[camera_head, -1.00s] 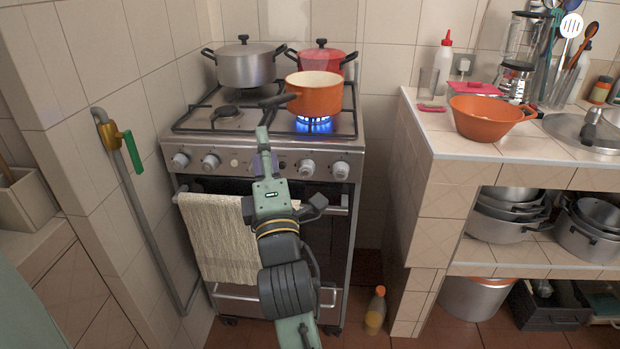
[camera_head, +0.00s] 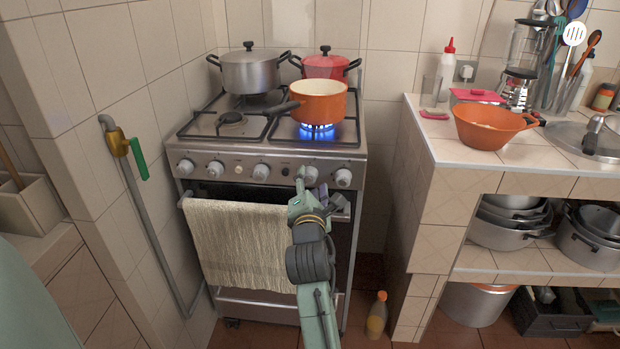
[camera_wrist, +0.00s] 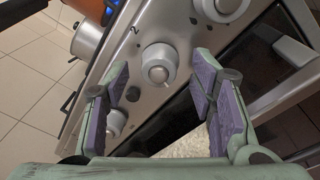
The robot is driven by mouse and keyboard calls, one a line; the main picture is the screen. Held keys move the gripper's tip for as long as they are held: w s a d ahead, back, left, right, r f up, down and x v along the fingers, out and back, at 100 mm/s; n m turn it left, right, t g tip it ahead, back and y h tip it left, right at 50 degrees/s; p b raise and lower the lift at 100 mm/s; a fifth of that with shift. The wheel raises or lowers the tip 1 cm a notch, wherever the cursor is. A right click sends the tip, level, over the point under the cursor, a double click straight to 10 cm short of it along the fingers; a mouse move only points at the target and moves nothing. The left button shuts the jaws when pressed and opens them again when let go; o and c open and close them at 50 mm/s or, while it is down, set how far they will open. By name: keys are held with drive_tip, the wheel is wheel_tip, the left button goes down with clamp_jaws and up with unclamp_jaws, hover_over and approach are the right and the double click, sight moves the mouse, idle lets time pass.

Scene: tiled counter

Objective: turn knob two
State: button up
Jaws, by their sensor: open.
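The stove's front panel carries a row of grey knobs. My gripper (camera_head: 299,184) is in front of the panel, by the second knob from the right (camera_head: 309,176). In the wrist view that knob (camera_wrist: 159,64) lies ahead between my open, purple-padded fingers (camera_wrist: 158,80), with no visible contact. The rightmost knob (camera_head: 343,178) also shows at the upper right of the wrist view (camera_wrist: 229,6). Another knob (camera_wrist: 115,123) is beside the left finger. Farther left on the panel are a middle knob (camera_head: 261,172) and two more knobs (camera_head: 215,169).
A blue flame burns under the orange pot (camera_head: 322,103), whose handle points left. A grey pot (camera_head: 251,73) and a red pot (camera_head: 325,67) stand behind. A towel (camera_head: 238,245) hangs on the oven rail below the knobs. A tiled counter (camera_head: 450,150) stands to the right.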

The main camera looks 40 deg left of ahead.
drive_tip(key=shift+w+a, duration=0.4)
drive_tip(key=shift+w, duration=0.05)
drive_tip(key=c, duration=1.2)
